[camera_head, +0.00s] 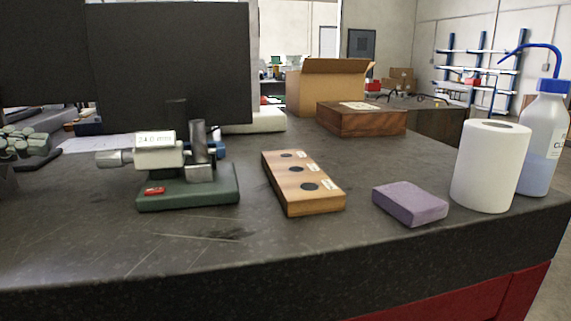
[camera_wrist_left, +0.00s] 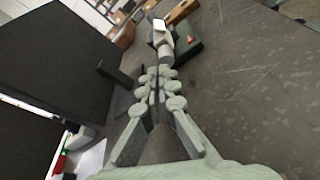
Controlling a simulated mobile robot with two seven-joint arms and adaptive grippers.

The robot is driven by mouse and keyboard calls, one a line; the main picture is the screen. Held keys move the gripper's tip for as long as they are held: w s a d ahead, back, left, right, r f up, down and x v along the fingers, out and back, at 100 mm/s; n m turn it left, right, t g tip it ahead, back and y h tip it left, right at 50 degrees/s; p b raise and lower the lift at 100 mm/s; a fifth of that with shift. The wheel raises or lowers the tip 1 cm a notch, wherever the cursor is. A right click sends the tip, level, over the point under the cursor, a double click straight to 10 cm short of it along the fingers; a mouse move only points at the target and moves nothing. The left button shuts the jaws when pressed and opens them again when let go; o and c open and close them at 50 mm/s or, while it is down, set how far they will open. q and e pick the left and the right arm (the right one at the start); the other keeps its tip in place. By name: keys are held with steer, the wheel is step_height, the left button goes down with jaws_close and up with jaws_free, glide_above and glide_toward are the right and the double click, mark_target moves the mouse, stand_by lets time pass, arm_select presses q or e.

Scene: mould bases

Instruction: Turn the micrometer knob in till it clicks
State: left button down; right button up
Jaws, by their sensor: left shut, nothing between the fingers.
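The micrometer (camera_head: 160,155) stands on a green base (camera_head: 190,195) on the dark bench, left of centre, with a small display on top. Its silver knob (camera_head: 115,158) points left in the head view. A metal cylinder (camera_head: 197,140) stands upright at the micrometer's right end. My left gripper (camera_head: 42,143) is at the left edge of the head view, left of the knob and apart from it. In the left wrist view its fingers (camera_wrist_left: 159,72) are shut and empty, and the micrometer (camera_wrist_left: 163,42) lies just beyond the fingertips. My right gripper is in neither view.
A wooden block with dark holes (camera_head: 300,184), a purple block (camera_head: 410,203), a white roll (camera_head: 488,170) and a wash bottle (camera_head: 542,140) stand to the right. A dark monitor (camera_head: 170,60) rises behind the micrometer. The bench front is clear.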

mark_target(108, 159)
arm_select(q)
steer(key=shift+w, duration=0.15)
steer(key=shift+d, duration=0.4)
steer(key=x, duration=0.1)
steer(key=p+x, duration=0.1)
steer(key=x, duration=0.1)
steer(key=shift+d+r, duration=0.2)
steer(key=shift+r, duration=0.1)
steer(key=shift+b+x, duration=0.5)
steer(key=shift+x, duration=0.3)
steer(key=shift+d+r, duration=0.15)
steer(key=shift+d, duration=0.45)
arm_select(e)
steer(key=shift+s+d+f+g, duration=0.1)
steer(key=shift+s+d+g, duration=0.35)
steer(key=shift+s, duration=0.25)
arm_select(q)
steer(key=shift+f+b, duration=0.3)
steer(key=shift+b, duration=0.2)
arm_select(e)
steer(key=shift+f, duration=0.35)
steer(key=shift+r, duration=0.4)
